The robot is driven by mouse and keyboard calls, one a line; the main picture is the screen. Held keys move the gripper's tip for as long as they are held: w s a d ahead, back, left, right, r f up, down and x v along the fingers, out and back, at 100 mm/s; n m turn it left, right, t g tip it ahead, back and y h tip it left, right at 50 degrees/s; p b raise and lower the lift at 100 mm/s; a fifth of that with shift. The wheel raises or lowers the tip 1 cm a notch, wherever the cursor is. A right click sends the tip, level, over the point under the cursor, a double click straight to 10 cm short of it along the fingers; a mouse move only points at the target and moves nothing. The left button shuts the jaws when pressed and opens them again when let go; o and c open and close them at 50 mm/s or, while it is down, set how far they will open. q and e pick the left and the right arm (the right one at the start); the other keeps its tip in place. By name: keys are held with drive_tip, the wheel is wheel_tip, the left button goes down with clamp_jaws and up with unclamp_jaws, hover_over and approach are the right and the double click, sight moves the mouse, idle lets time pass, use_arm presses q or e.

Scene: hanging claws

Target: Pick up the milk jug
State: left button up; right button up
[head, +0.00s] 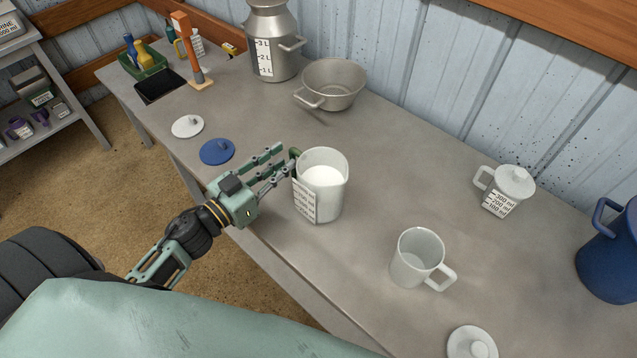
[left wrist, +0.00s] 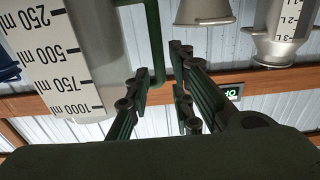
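The milk jug (head: 330,200) is a clear, whitish measuring jug with white milk in it, upright near the table's front edge. Its dark green handle (head: 295,153) faces my left gripper (head: 283,160). In the left wrist view the jug (left wrist: 70,60) fills the left side with its ml scale, and the handle (left wrist: 155,40) shows between the fingertips. My left gripper (left wrist: 162,75) is open, its fingers apart at the handle; I cannot tell whether either touches it. My right gripper is not in view.
A white mug (head: 417,258) stands to the right of the jug, with a lidded measuring cup (head: 505,192) behind. Blue (head: 217,151) and white (head: 187,126) lids lie left of the jug. A metal pan (head: 333,85) and can (head: 272,45) stand farther back.

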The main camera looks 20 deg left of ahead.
sight(290, 156)
use_arm(q)
drive_tip(key=x, duration=0.4)
drive_tip(key=shift+f, duration=0.15)
drive_tip(key=shift+c, duration=0.5)
clamp_jaws()
drive_tip(key=shift+w, duration=0.1)
